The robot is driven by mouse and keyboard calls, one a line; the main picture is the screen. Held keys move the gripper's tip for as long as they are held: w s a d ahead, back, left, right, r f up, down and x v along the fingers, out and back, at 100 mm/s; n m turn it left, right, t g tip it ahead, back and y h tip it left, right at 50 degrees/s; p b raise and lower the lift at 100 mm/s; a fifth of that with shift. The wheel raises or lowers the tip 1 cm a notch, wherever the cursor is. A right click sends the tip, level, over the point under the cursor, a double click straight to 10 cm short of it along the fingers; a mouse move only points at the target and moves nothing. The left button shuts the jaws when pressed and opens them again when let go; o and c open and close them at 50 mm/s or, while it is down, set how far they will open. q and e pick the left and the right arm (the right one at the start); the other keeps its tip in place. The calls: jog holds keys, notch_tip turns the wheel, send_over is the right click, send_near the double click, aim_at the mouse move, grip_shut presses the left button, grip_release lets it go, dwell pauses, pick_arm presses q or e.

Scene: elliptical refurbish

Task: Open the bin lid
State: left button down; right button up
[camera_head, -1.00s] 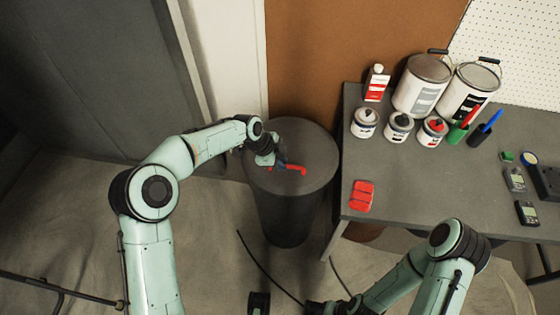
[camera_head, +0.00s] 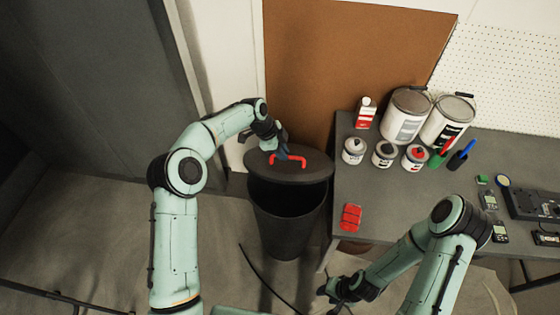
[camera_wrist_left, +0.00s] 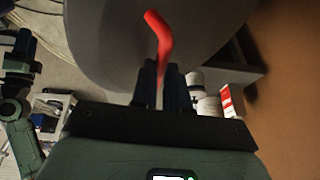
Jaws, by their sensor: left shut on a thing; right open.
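The dark grey round bin (camera_head: 284,232) stands on the floor left of the table. Its lid (camera_head: 312,168) is raised and tilted above the rim, and the dark inside shows below its near edge. My left gripper (camera_head: 283,155) is shut on the red lid handle (camera_head: 301,160). In the left wrist view the red handle (camera_wrist_left: 158,38) runs up from between the fingers (camera_wrist_left: 162,88), with the grey lid (camera_wrist_left: 105,45) behind it. My right gripper (camera_head: 340,292) is open and empty, low in front of the table.
A grey table (camera_head: 400,205) beside the bin on the right holds paint cans (camera_head: 407,117), small jars, a red item (camera_head: 351,217) and several devices. A brown board (camera_head: 350,60) and white wall stand behind. A dark cable lies on the floor in front of the bin.

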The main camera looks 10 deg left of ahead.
pick_arm(q)
jog(key=shift+w+a+r, duration=0.1)
jog(key=shift+w+r, duration=0.15)
jog(key=shift+w, duration=0.3)
jog(key=shift+w+a+r, duration=0.1)
jog(key=shift+w+r, duration=0.15)
jog(key=shift+w, duration=0.3)
jog(key=c, duration=1.4)
grip_release()
jog(key=shift+o, duration=1.4)
jog(key=shift+w+f, duration=0.15)
jog(key=shift+w, duration=0.1)
jog(key=shift+w+d, duration=0.1)
jog(key=shift+w, duration=0.05)
jog(key=shift+r, duration=0.3)
jog(key=v, duration=1.3)
